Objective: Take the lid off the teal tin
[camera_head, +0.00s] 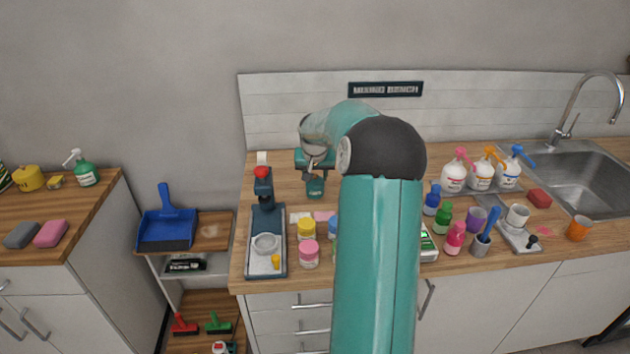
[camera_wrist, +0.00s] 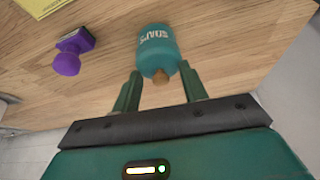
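The teal tin (camera_head: 315,188) stands on the wooden counter near the back, left of my arm. In the wrist view the tin (camera_wrist: 157,45) shows a pale label and a brown wooden knob (camera_wrist: 161,77) on its lid, facing my gripper. My gripper (camera_wrist: 160,69) is open, with one finger on each side of the knob and lid end. A gap shows beside the knob; I cannot tell whether the fingers touch the lid. In the head view my gripper (camera_head: 314,164) is just above the tin, and my arm hides part of the counter.
A purple-knobbed stamp (camera_wrist: 70,58) lies left of the tin in the wrist view. In the head view, a dark press (camera_head: 265,222) stands to the left, and yellow (camera_head: 306,229) and pink (camera_head: 309,254) jars stand in front. Pump bottles (camera_head: 481,172) are to the right.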

